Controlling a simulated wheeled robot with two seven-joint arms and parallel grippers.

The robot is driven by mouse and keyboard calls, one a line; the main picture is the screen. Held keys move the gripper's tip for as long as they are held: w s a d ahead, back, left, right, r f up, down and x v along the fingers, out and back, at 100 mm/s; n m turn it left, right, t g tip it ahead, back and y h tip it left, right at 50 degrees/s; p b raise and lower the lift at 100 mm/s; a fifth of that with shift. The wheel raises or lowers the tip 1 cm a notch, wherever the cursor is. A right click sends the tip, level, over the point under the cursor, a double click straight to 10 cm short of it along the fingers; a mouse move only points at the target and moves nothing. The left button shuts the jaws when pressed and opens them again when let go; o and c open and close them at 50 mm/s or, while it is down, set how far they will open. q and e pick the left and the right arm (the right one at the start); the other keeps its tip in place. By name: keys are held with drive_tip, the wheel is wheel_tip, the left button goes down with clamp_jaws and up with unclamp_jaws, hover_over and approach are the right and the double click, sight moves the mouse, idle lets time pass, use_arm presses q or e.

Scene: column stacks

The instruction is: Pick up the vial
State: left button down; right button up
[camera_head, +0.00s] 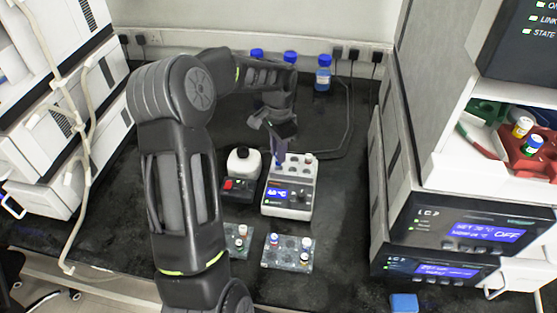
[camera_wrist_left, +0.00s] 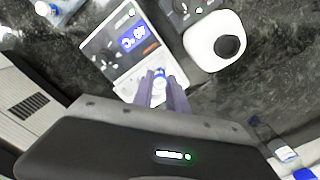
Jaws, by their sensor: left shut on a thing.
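My left gripper (camera_head: 279,160) reaches down over the back left of the white heating block (camera_head: 288,211), which has a blue display. In the left wrist view the two fingers (camera_wrist_left: 164,92) are shut on a small vial (camera_wrist_left: 159,83) with a blue and white top. The fingers hide most of the vial's body. I cannot tell whether it still sits in the block or is lifted clear. In the head view the vial is hidden by the gripper. My right gripper is not in view.
Two small racks (camera_head: 289,264) (camera_head: 237,250) with vials lie in front. Blue-capped bottles (camera_head: 323,75) stand at the back. Instrument stacks flank the dark bench, which is clear right of the block.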

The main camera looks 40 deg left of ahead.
use_arm(q)
wheel_tip(320, 180, up, 6)
drive_tip(key=shift+r+b, duration=0.1)
drive_tip(key=shift+b, duration=0.25)
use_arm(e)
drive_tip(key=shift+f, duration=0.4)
